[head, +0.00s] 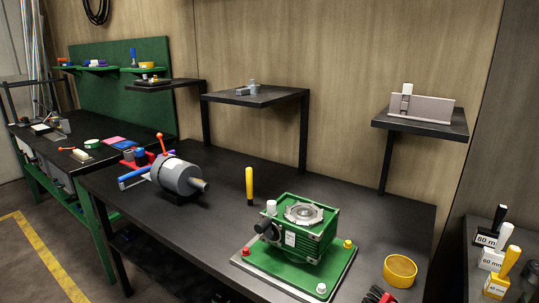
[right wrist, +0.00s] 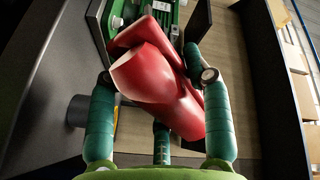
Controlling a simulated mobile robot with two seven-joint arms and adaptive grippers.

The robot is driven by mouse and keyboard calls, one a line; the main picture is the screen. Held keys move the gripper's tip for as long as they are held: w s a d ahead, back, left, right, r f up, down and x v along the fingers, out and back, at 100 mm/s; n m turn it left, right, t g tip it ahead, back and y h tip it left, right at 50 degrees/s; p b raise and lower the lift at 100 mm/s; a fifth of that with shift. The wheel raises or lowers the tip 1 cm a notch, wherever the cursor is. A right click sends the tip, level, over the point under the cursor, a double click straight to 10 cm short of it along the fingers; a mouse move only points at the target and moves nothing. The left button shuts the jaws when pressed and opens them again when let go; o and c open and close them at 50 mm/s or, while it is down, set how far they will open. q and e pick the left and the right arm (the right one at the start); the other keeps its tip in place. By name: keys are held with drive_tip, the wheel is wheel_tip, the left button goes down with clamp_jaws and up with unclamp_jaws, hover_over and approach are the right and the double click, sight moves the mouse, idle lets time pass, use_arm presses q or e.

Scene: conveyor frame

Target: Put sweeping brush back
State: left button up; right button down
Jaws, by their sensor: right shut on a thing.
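My right gripper (right wrist: 156,78) shows in the right wrist view with teal padded fingers. It is shut on a smooth red object (right wrist: 165,88), which I take to be the sweeping brush. The red piece lies tilted between the fingers, and its bristles are not clearly visible there. In the head view a small red and black piece (head: 378,295) shows at the bottom edge, cut off by the frame; I cannot tell whether it is the same object. My left gripper is in neither view.
A green machine (head: 305,230) on a green base stands on the dark workbench (head: 225,205), beside a yellow ring-shaped part (head: 400,269). A grey motor (head: 180,175) and a yellow-handled tool (head: 249,184) are farther left. Small wall shelves stand behind. Labelled blocks (head: 492,258) sit at right.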

drive_tip(key=m+h, duration=0.1)
drive_tip(key=m+t+h+p, duration=0.1)
drive_tip(key=shift+s+f+h, duration=0.1)
drive_tip(key=shift+s+h, duration=0.1)
drive_tip(key=shift+h, duration=0.1)
drive_tip(key=h+p, duration=0.1)
drive_tip(key=m+t+h, duration=0.1)
drive_tip(key=shift+s+d+m+h+p, duration=0.1)
drive_tip(key=shift+s+m+h+p, duration=0.2)
drive_tip(key=shift+s+p, duration=0.1)
drive_tip(key=shift+s+r+m+h+p, duration=0.25)
drive_tip(key=shift+r+m+h+p, duration=0.15)
drive_tip(key=shift+h, duration=0.1)
use_arm(q)
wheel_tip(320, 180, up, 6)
drive_tip(key=p, duration=0.1)
drive_tip(key=shift+p, duration=0.4)
use_arm(e)
drive_tip(key=shift+s+r+m+t+h, duration=0.4)
drive_tip(key=shift+s+r+m+h, duration=0.55)
drive_tip(key=shift+r+h, duration=0.4)
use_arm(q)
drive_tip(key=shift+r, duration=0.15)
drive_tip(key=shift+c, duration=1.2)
use_arm(e)
drive_tip(key=shift+s+h, duration=0.1)
drive_tip(key=shift+h, duration=0.25)
drive_tip(key=shift+s, duration=0.1)
